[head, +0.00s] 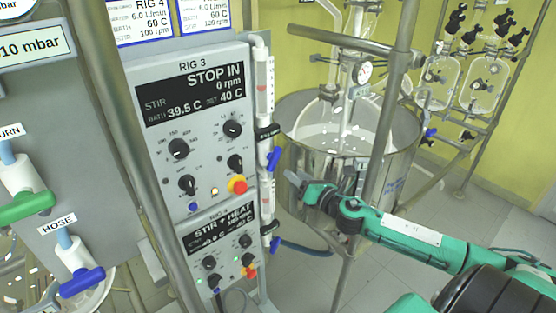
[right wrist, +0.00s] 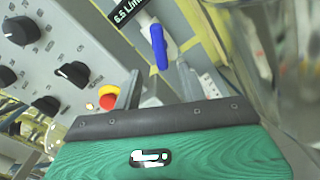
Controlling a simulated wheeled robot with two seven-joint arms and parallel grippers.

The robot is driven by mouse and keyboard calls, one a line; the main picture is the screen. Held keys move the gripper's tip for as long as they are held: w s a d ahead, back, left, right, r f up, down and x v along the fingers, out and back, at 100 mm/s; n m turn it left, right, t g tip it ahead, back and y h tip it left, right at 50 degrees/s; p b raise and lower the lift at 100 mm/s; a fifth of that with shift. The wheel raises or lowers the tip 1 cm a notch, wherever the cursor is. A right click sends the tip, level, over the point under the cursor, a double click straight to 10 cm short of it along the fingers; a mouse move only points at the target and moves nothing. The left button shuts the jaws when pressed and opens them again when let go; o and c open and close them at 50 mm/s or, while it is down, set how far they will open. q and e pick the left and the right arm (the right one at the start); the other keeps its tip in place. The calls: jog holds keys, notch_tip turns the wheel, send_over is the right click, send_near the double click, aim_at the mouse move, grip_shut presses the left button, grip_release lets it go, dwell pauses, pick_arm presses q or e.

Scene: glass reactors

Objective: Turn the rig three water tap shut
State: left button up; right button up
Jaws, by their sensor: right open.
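The RIG 3 panel (head: 190,125) stands left of centre in the head view, with a clear upright tube along its right edge. The water tap beside it has a blue lever handle (head: 274,159), steeply slanted, nearly in line with the tube. The handle also shows in the right wrist view (right wrist: 159,47), beyond the fingers, under a black flow tag (right wrist: 128,11). My right gripper (head: 293,182) is open and empty, a little right of and below the handle, apart from it. In the wrist view its grey fingers (right wrist: 162,88) flank a gap below the handle. My left gripper is out of view.
A red and yellow stop button (head: 237,185) sits on the panel near the tap. A second blue tap (head: 274,246) is below, beside the lower panel (head: 220,245). A steel vessel (head: 325,165) and a metal post stand close to my right arm.

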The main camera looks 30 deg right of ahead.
aim_at(277, 161)
jog(key=w+p, duration=0.1)
jog(key=w, duration=0.1)
jog(key=w+p, duration=0.1)
jog(key=w, duration=0.4)
jog(key=shift+w+a+r+p, duration=0.15)
jog(key=shift+w+a+p, duration=0.15)
jog(key=shift+p, duration=0.1)
jog(key=shift+w+a, duration=0.1)
jog(key=shift+w, duration=0.65)
jog(key=c, duration=0.8)
